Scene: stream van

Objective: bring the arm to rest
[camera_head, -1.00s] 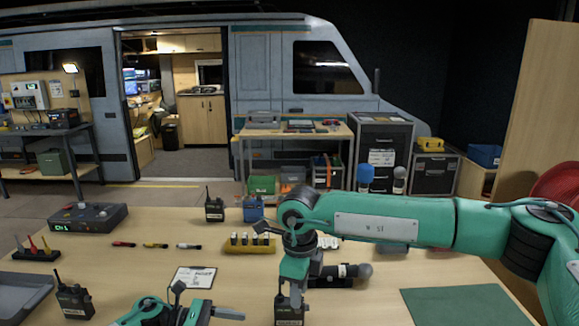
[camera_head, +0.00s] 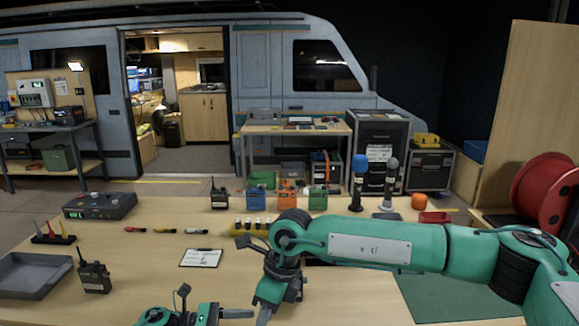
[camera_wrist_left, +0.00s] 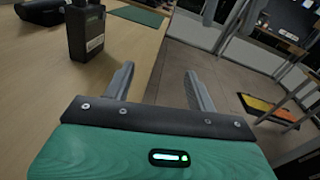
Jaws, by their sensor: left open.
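My left gripper (camera_head: 236,313) is low at the bottom edge of the head view, largely cut off. In the left wrist view its two fingers (camera_wrist_left: 158,88) are apart with nothing between them, beyond the table edge with floor below. My right arm (camera_head: 380,245) reaches in from the right across the table. My right gripper (camera_head: 270,310) points down near the front middle, and its fingertips are partly hidden. I cannot tell whether it is open or what is under it.
A black radio (camera_wrist_left: 86,32) stands left of my left gripper. On the table are another radio (camera_head: 93,275), a grey tray (camera_head: 35,274), a clipboard (camera_head: 201,257), a control box (camera_head: 100,205), a yellow holder (camera_head: 250,228), microphones (camera_head: 358,185) and a green mat (camera_head: 455,298).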

